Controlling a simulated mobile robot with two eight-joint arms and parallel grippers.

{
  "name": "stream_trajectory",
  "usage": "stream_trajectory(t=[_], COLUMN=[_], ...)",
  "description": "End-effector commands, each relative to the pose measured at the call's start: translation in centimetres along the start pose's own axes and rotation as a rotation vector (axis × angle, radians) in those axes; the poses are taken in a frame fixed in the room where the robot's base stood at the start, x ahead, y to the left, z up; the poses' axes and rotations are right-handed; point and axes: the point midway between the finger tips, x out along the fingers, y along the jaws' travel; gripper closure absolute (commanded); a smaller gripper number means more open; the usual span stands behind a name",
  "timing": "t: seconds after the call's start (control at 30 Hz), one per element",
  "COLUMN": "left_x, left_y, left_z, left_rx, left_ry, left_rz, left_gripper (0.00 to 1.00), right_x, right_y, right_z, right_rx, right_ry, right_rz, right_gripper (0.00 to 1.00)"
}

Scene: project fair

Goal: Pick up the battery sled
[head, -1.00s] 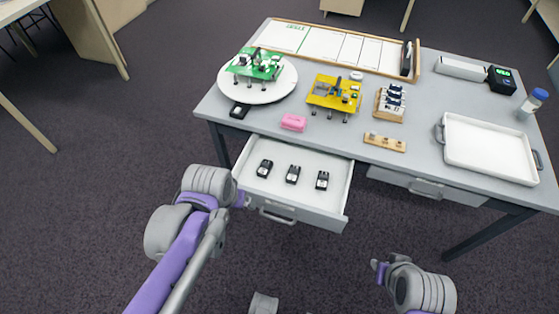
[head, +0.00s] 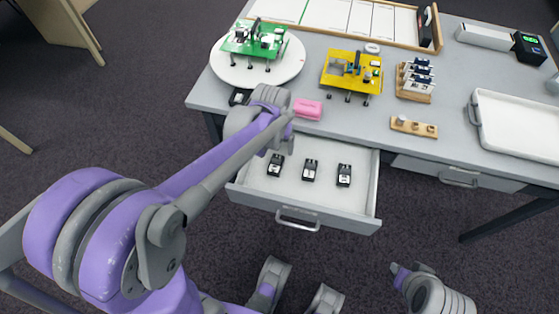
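Three small black modules with pale labels lie in a row in the open drawer: left (head: 276,165), middle (head: 310,170) and right (head: 344,175). Another small black piece (head: 239,97) lies on the table by the round white turntable, partly hidden behind my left wrist. I cannot tell by looks which of these is the battery sled. My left gripper (head: 266,150) is over the drawer's back left, near the left module; its fingers are mostly hidden by my wrist. My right gripper (head: 397,269) is low, in front of the table and away from everything; its opening is unclear.
The open drawer (head: 290,202) juts from the table front. Behind it are a pink block (head: 308,109), a yellow board stand (head: 351,72), a green board (head: 254,40) on the turntable (head: 222,66), and a wooden peg strip (head: 414,127). A white tray (head: 520,140) is at right.

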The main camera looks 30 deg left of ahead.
Motion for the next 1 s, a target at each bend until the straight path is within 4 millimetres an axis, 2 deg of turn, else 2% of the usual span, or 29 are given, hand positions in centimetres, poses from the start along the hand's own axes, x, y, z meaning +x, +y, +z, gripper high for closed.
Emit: stream_trajectory(t=[0.2, 0.47, 0.7, 0.8, 1.0], left_x=[3.7, 5.8, 9.3, 10.0, 10.0], left_y=[0.0, -0.2, -0.5, -0.5, -0.5], left_z=[0.1, 0.3, 0.9, 0.9, 0.9], left_rx=[0.000, 0.000, 0.001, 0.001, 0.001], left_ry=[-0.001, 0.000, 0.000, 0.000, 0.001], left_rz=[0.000, 0.000, 0.000, 0.000, 0.000], left_gripper=[0.12, 0.12, 0.12, 0.12, 0.12], right_x=[1.2, 1.8, 3.1, 3.3, 3.2], right_y=[0.0, 0.0, 0.0, 0.0, 0.0], right_z=[0.5, 0.7, 1.2, 1.3, 1.2], right_rx=[0.000, 0.000, 0.000, 0.000, 0.000], right_ry=[-0.004, -0.007, -0.012, -0.012, -0.012], right_rz=[0.000, 0.000, 0.000, 0.000, 0.000], right_gripper=[0.73, 0.73, 0.73, 0.73, 0.73])
